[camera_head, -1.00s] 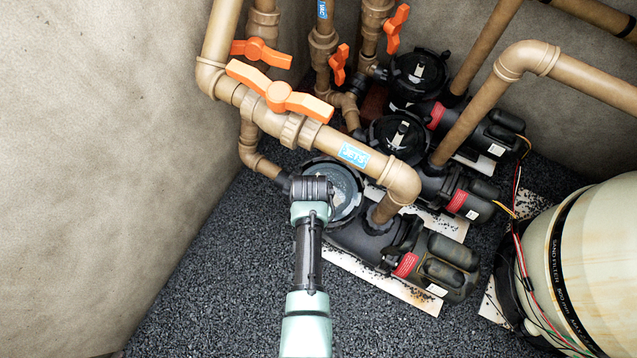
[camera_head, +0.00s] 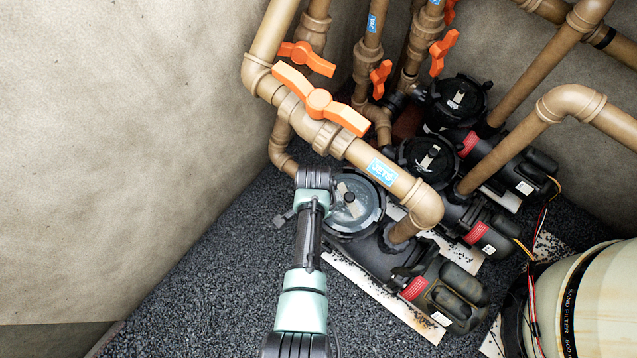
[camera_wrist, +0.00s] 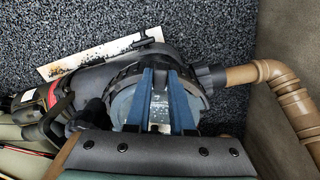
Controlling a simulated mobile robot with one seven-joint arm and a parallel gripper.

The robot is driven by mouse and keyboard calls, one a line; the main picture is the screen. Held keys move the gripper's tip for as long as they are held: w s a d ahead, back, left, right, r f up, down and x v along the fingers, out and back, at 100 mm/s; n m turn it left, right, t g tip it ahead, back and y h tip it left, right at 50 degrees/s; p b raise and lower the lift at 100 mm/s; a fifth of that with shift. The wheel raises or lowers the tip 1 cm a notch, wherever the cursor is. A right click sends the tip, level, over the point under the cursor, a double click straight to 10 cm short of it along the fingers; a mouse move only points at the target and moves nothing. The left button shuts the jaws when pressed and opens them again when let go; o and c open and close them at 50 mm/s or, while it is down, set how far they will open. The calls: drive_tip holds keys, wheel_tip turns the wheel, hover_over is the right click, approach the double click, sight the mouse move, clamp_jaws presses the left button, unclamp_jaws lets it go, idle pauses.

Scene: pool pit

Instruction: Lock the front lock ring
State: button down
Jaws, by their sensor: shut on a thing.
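The front pump's strainer has a round clear lid (camera_head: 352,203) with a dark front lock ring (camera_head: 380,222) around it. The ring also shows in the wrist view (camera_wrist: 124,76). My gripper's two blue fingers (camera_wrist: 163,88) reach over the lid there and are shut on a part of the ring. The exact part held is mostly hidden by the fingers. In the head view my wrist stands at the lid's left edge and hides the fingertips. A dark T-shaped piece (camera_head: 284,218) sticks out left of my arm, above the gravel.
A tan pipe (camera_head: 405,192) with an orange valve handle (camera_head: 319,101) runs close above the lid. Two more pumps (camera_head: 430,158) stand behind. A sand filter (camera_head: 595,305) is at the lower right. A wall (camera_head: 130,130) bounds the left; open gravel (camera_head: 190,290) lies in front of it.

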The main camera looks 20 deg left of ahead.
drive_tip(key=shift+w+a+m, duration=0.8)
drive_tip(key=shift+w+m, duration=0.15)
drive_tip(key=shift+m, duration=0.45)
drive_tip(key=shift+w+a, duration=0.1)
drive_tip(key=shift+w, duration=0.05)
drive_tip(key=c, duration=0.8)
unclamp_jaws()
wheel_tip(320, 180, up, 8)
drive_tip(key=p, duration=0.4)
drive_tip(key=shift+f, duration=0.2)
